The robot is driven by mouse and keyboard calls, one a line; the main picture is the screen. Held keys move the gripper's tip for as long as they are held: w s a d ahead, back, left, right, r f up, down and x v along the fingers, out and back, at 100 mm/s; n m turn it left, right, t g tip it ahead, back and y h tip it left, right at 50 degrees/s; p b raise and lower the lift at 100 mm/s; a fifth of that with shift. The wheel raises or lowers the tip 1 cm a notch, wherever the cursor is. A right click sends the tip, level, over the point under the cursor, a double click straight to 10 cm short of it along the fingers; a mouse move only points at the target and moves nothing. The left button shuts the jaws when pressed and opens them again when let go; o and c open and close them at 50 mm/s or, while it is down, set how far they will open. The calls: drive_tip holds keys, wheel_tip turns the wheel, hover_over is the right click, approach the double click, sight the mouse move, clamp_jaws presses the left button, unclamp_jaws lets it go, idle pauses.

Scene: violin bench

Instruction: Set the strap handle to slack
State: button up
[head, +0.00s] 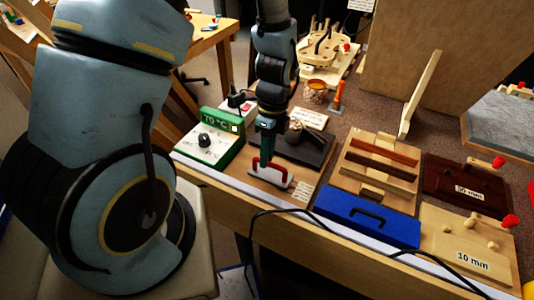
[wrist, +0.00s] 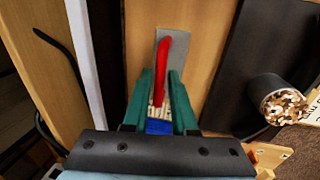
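The red handle (head: 268,172) stands on a pale metal plate on a wooden board near the bench's front edge. I take it to be the strap handle. A small printed card (head: 302,190) lies just right of it, its text too small to read. My gripper (head: 265,152) points down at the handle. In the wrist view the handle (wrist: 169,62) runs between the two green fingers of my gripper (wrist: 162,76). The fingers are very close to its sides. I cannot tell whether they touch it. The handle's lower end is partly hidden by the fingers.
A green box with a knob and a "70 °C" display (head: 210,138) stands left of the handle. A black plate (head: 305,150) lies behind right. A blue box (head: 365,220) stands to the right, with wooden fixtures beyond. A black cable (head: 310,215) crosses the front edge.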

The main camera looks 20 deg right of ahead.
clamp_jaws()
idle(1.0)
